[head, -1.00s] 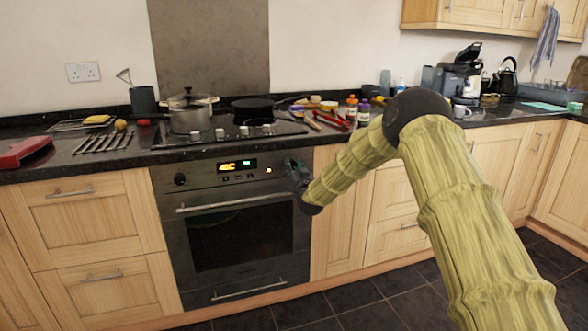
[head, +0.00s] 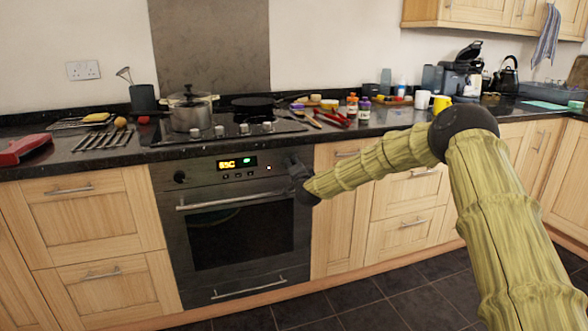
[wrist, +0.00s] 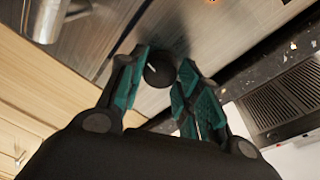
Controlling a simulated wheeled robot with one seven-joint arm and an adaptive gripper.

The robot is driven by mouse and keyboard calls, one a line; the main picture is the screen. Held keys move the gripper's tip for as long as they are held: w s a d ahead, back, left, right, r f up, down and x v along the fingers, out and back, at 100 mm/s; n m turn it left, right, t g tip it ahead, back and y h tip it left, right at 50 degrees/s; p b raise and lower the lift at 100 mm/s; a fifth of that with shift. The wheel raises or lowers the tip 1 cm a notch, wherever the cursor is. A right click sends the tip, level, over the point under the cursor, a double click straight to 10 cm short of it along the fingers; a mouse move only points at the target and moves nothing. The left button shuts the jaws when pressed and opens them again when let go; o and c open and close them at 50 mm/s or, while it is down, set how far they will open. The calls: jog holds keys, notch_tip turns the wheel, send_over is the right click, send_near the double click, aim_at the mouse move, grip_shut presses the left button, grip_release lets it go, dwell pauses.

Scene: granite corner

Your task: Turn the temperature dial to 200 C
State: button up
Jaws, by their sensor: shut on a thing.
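The oven (head: 240,235) has a dark control panel with a lit display (head: 237,163) showing yellow characters, perhaps 85C, too small to read surely. A short pale mark shows on the dial's face. Another black dial (head: 180,177) sits at the panel's left end, untouched.
The oven door handle (head: 235,201) runs just below the panel. The worktop edge (head: 230,147) overhangs above, with a pot (head: 190,112) and a pan (head: 253,104) on the hob. The floor before the oven is clear.

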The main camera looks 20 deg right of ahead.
jog(key=shift+f+m+b, duration=0.1)
jog(key=shift+m+b, duration=0.6)
jog(key=shift+m, duration=1.2)
jog(key=o, duration=1)
jog(key=shift+o, duration=0.2)
jog(key=shift+s, duration=0.1)
jog(key=s, duration=1.1)
jog(key=shift+s+a+r, duration=0.4)
jog(key=shift+r, duration=0.05)
